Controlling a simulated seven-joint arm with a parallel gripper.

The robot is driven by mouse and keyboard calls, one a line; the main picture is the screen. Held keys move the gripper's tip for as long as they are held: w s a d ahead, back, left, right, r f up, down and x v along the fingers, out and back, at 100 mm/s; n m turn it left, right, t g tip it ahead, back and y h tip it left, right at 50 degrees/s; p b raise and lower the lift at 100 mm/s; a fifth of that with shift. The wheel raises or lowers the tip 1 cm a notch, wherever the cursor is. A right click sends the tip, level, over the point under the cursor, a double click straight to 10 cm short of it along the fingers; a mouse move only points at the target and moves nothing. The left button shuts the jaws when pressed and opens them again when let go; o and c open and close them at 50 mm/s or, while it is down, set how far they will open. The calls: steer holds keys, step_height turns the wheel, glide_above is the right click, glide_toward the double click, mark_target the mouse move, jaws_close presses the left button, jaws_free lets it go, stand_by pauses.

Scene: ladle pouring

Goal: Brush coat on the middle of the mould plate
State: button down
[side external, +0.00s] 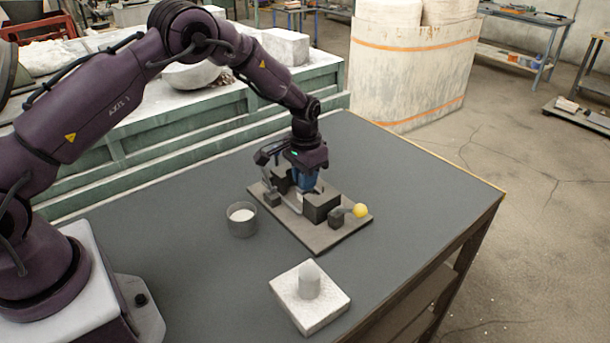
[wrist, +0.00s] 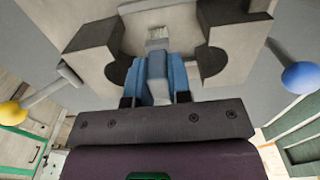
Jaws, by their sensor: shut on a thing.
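My gripper (side external: 306,183) is over the grey mould plate (side external: 318,238), between its dark blocks. In the wrist view, the blue fingers (wrist: 158,78) are shut on a pale brush (wrist: 157,68). Its light bristles (wrist: 158,43) point at the plate's middle, between two dark blocks with rounded cut-outs, the left block (wrist: 95,50) and the right block (wrist: 228,40). I cannot tell whether the bristles touch the surface. A grey cup (side external: 242,221) with white contents stands left of the plate in the side view.
A yellow ball-ended handle (side external: 360,211) sticks out at the plate's right corner; a blue ball (wrist: 301,77) shows in the wrist view. A white block with a rounded grey knob (side external: 309,283) stands near the front. The right of the dark table (side external: 430,195) is clear.

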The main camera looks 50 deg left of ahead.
steer(key=shift+f, duration=0.35)
steer(key=shift+d, duration=0.15)
steer(key=shift+d, duration=0.55)
steer(key=shift+a, duration=0.15)
steer(key=shift+a, duration=1.2)
steer(key=shift+d+f, duration=0.1)
steer(key=shift+d, duration=1.25)
steer(key=shift+a, duration=0.1)
